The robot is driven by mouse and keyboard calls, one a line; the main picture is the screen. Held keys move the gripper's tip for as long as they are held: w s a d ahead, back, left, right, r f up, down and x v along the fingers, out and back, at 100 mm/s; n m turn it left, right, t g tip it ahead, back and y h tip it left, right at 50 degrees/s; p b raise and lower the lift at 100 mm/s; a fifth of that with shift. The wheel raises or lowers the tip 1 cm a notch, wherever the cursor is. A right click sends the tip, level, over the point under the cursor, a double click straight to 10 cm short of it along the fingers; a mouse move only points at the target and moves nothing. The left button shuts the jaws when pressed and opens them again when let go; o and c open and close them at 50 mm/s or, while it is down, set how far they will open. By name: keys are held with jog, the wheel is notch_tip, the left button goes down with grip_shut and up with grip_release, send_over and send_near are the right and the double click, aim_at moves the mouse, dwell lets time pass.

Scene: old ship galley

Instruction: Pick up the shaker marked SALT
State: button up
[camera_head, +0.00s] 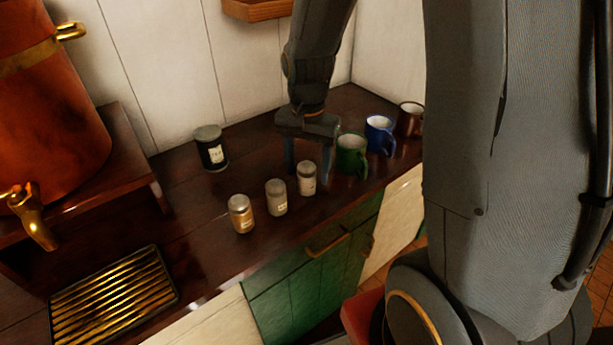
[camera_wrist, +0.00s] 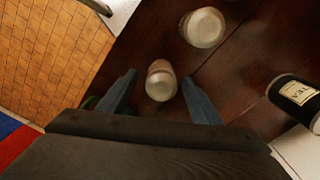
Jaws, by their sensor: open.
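Three small shakers stand upright in a row on the dark wooden counter: an orange-brown one (camera_head: 241,216), a pale middle one (camera_head: 277,199) and a pale right one (camera_head: 307,180). Their labels are too small to read, so I cannot tell which is marked SALT. My gripper (camera_head: 308,172) points down behind the right shaker, fingers apart. In the wrist view my gripper (camera_wrist: 160,76) is open and empty, with one pale-topped shaker (camera_wrist: 161,84) seen between its fingers and another shaker (camera_wrist: 204,27) beyond. Contact is not visible.
A green mug (camera_head: 351,158) stands close right of my gripper, with a blue mug (camera_head: 379,137) and a brown mug (camera_head: 410,120) beyond. A black TEA canister (camera_wrist: 300,93) stands at the back left. A copper urn (camera_head: 50,90) and brass grate (camera_head: 115,295) are at left.

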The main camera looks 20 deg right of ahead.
aim_at(307, 178)
jog(key=shift+w+f+p, duration=0.1)
jog(key=shift+f+p, duration=0.3)
jog(key=shift+f, duration=1.45)
jog(key=c, duration=1.2)
